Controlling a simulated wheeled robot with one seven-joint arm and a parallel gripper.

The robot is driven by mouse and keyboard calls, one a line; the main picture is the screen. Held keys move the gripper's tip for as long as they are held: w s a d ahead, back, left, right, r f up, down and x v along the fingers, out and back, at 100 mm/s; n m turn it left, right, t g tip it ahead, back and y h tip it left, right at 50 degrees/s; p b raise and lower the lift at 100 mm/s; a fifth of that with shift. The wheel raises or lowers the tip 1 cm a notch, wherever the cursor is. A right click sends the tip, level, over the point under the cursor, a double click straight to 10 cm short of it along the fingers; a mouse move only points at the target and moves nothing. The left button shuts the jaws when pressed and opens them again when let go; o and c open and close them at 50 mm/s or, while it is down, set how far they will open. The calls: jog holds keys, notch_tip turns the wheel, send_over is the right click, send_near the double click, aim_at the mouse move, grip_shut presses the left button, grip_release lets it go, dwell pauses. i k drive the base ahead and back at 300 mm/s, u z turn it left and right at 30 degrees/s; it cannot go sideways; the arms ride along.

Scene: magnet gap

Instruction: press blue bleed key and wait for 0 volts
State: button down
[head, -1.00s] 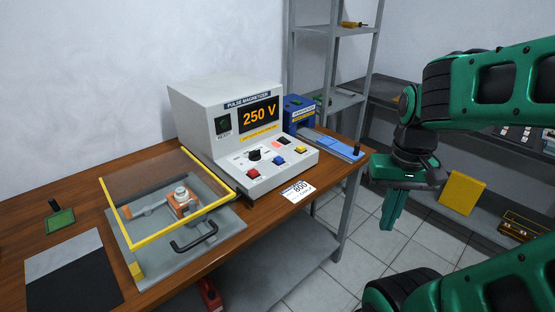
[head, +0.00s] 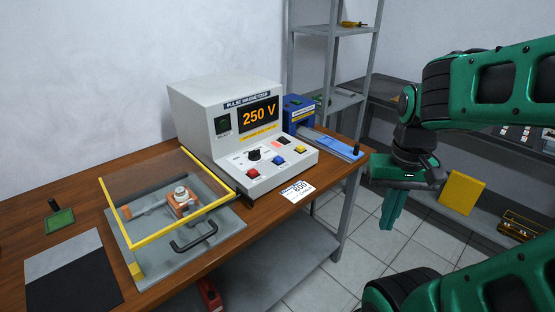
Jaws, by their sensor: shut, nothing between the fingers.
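The white pulse magnetizer (head: 198,104) stands at the back of the wooden bench, and its display (head: 259,114) reads 250 V in orange. On its sloped front panel are a red key (head: 253,173), a blue key (head: 278,161), a yellow key (head: 300,150), a black knob (head: 254,155) and a lit red lamp (head: 281,142). My gripper (head: 390,225) is shut and empty. It points down over the floor to the right of the bench, well apart from the blue key.
A fixture with a yellow-framed clear cover (head: 150,232), raised, sits left of the magnetizer. A blue device with a rail (head: 331,144) stands right of the magnetizer. A grey shelf (head: 340,97) is behind.

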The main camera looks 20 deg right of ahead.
aim_at(279, 160)
jog(key=z, duration=0.05)
jog(key=k, duration=0.5)
jog(key=z, duration=1)
jog(key=i, duration=0.7)
jog(key=u, duration=1.05)
